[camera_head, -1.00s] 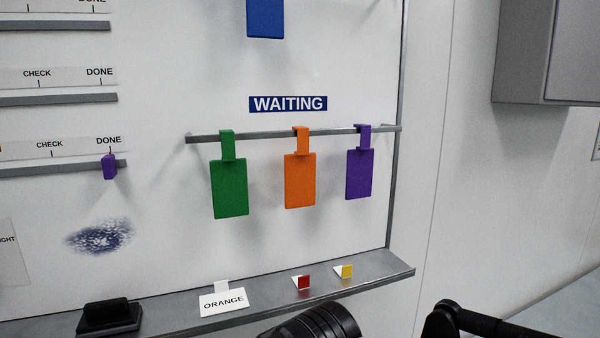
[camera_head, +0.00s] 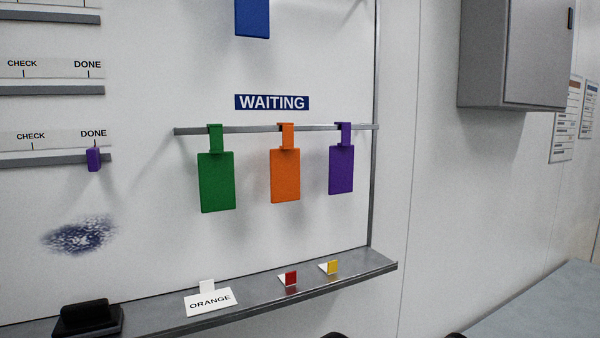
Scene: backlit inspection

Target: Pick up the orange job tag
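The orange job tag (camera_head: 285,177) hangs by its hook from the grey rail (camera_head: 258,130) under the WAITING label (camera_head: 271,102). It is the middle one of three tags, with the green tag (camera_head: 217,182) to its left and the purple tag (camera_head: 341,170) to its right. Gaps of bare board show on both sides of it. My gripper cannot be made out; only small dark bits of what may be my arm show at the bottom edge.
A grey wall cabinet (camera_head: 510,55) is at upper right. A grey surface (camera_head: 555,305) is at lower right.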

